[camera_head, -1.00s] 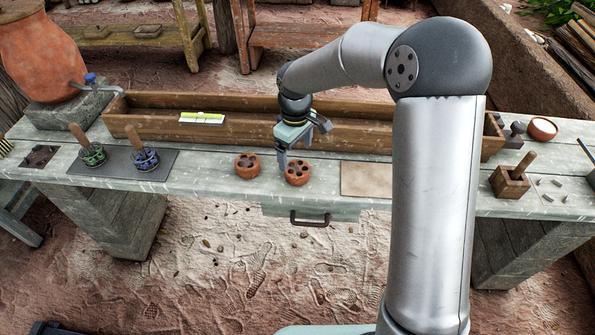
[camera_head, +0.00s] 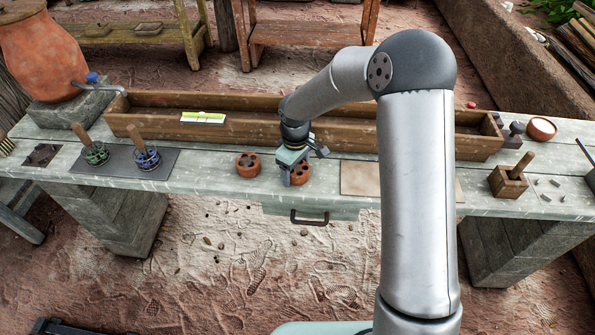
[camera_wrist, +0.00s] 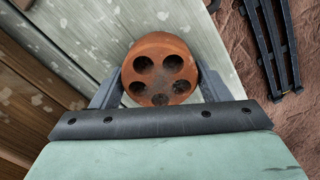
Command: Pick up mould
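Two round terracotta moulds with several holes in their tops stand on the bench. The left mould (camera_head: 248,165) stands free. The right mould (camera_head: 302,174) is partly hidden by my gripper (camera_head: 292,178) in the head view. In the wrist view this mould (camera_wrist: 160,70) sits upright between the two fingers of my gripper (camera_wrist: 160,82), one finger on each side. The fingers are spread about the mould's width apart, low around it. Whether they touch its sides is not clear. The mould rests on the bench top.
A long wooden trough (camera_head: 350,135) runs behind the moulds, holding a green-and-white item (camera_head: 203,117). A dark mat (camera_head: 122,165) with two handled tools lies left. A flat brown board (camera_head: 361,178) lies right. A wooden box with a handle (camera_head: 508,182) stands farther right.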

